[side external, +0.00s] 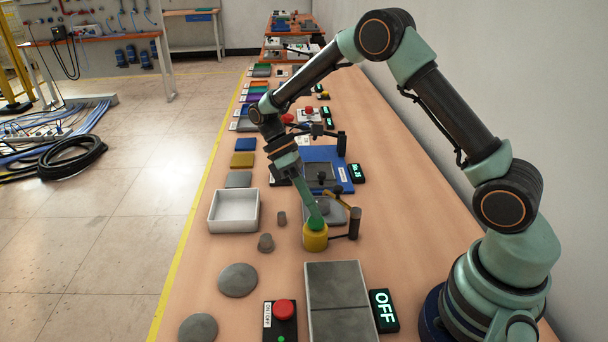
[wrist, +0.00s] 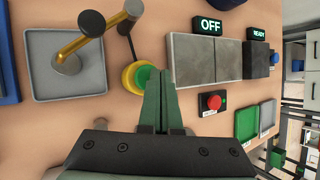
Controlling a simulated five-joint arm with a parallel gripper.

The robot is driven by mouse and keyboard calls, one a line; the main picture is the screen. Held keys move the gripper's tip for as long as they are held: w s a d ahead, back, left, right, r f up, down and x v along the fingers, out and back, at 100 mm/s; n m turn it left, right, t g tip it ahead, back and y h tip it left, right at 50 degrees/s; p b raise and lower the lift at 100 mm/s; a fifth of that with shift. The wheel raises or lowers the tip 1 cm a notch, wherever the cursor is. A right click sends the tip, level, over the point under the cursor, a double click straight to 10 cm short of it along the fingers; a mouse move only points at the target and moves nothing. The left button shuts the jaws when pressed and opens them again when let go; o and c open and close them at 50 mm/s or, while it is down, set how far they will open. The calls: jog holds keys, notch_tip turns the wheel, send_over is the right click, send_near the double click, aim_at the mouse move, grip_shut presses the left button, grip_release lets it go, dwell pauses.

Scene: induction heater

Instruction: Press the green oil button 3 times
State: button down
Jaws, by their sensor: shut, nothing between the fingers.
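The green oil button (side external: 316,224) sits on top of a yellow round housing (side external: 315,241) on the bench. In the wrist view the green button (wrist: 143,73) shows beside my fingertips, with its yellow rim (wrist: 128,79) around it; part of it is hidden by my fingers. My gripper (side external: 313,212) is shut and empty, pointing down with its tips at the button's top. In the wrist view my gripper (wrist: 161,76) shows its two green fingers side by side. I cannot tell whether the tips touch the button or whether it is pushed down.
A brass spout arm (wrist: 95,38) on a dark post (side external: 354,223) stands close behind the button, over a grey tray (wrist: 41,64). Grey plates (side external: 337,285), an OFF display (side external: 384,310) and a red button (side external: 284,309) are nearer the camera. A white bin (side external: 234,228) stands left.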

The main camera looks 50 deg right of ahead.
aim_at(312, 220)
jog(key=shift+r, duration=0.25)
jog(key=shift+r, duration=2.45)
dwell(0.9)
notch_tip(312, 220, up, 4)
jog(key=shift+d+f, duration=0.1)
jog(key=shift+f, duration=4.45)
jog(key=shift+f, duration=0.1)
jog(key=shift+f, duration=0.3)
